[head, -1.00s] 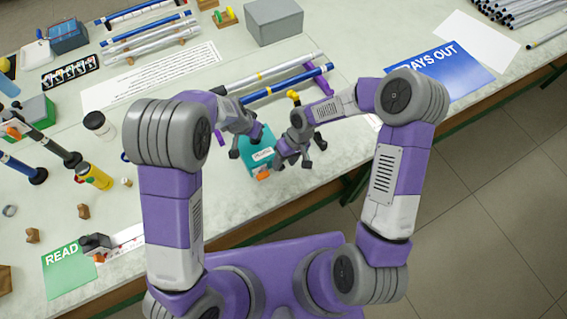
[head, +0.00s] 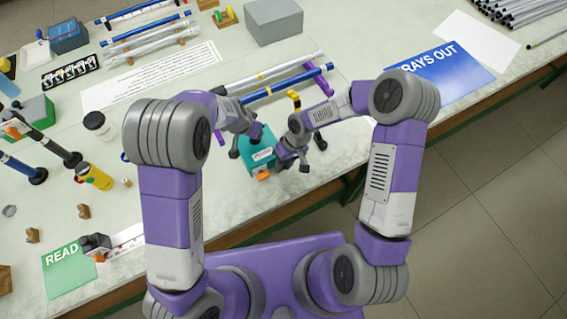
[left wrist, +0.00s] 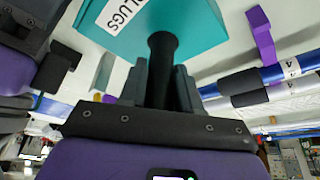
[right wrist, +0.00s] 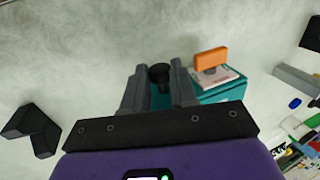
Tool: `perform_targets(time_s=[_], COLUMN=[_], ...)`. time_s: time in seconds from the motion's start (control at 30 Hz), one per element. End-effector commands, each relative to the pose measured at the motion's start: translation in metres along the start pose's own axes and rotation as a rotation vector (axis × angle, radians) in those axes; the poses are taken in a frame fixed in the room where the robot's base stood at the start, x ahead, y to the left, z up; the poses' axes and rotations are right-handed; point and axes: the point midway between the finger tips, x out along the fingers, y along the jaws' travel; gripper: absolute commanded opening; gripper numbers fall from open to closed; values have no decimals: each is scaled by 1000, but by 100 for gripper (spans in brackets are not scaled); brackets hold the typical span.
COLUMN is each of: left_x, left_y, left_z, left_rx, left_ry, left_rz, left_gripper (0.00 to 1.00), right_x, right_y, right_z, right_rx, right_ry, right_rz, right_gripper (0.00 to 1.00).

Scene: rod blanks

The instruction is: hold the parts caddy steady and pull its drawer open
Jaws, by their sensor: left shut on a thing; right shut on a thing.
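The parts caddy (head: 258,139) is a teal box with a white label, standing near the table's front edge between my grippers. Its label shows large in the left wrist view (left wrist: 124,12). My left gripper (head: 240,150) is at its left side, shut on a black post (left wrist: 163,62) that sticks out of the caddy. My right gripper (head: 291,158) is at its right side, shut on a black knob (right wrist: 160,74) with teal behind it. An orange block (right wrist: 211,58) is at the caddy's front end. The drawer is largely hidden; I cannot tell how far it is open.
Blue and silver rods (head: 286,84) lie on purple supports behind the caddy. A yellow bottle (head: 95,177) and a white cup with a dark lid (head: 99,125) stand to the left. A blue sign (head: 440,72) lies to the right. The tabletop in front of the caddy is clear.

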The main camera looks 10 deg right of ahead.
Motion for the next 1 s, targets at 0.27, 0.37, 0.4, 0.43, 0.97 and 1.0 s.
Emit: perform_targets(time_s=[0.27,0.37,0.4,0.43,0.97,1.0], left_x=[0,0,0,0,0,0], left_y=[0,-1,-1,-1,-1,-1], left_z=[0,0,0,0,-1,-1], left_rx=[0,0,0,0,-1,-1], left_ry=[1,1,1,1,2,2], left_rz=[-1,-1,-1,-1,-3,-3], left_gripper=[0,0,0,0,0,0], right_x=[0,0,0,0,0,0], right_y=[0,0,1,1,0,0], right_z=[18,38,46,52,85,85], right_rx=[-2,-2,-1,-1,1,1], right_ry=[-2,-4,-3,-4,-2,-2], right_rz=[2,2,2,2,0,0], right_gripper=[0,0,0,0,0,0])
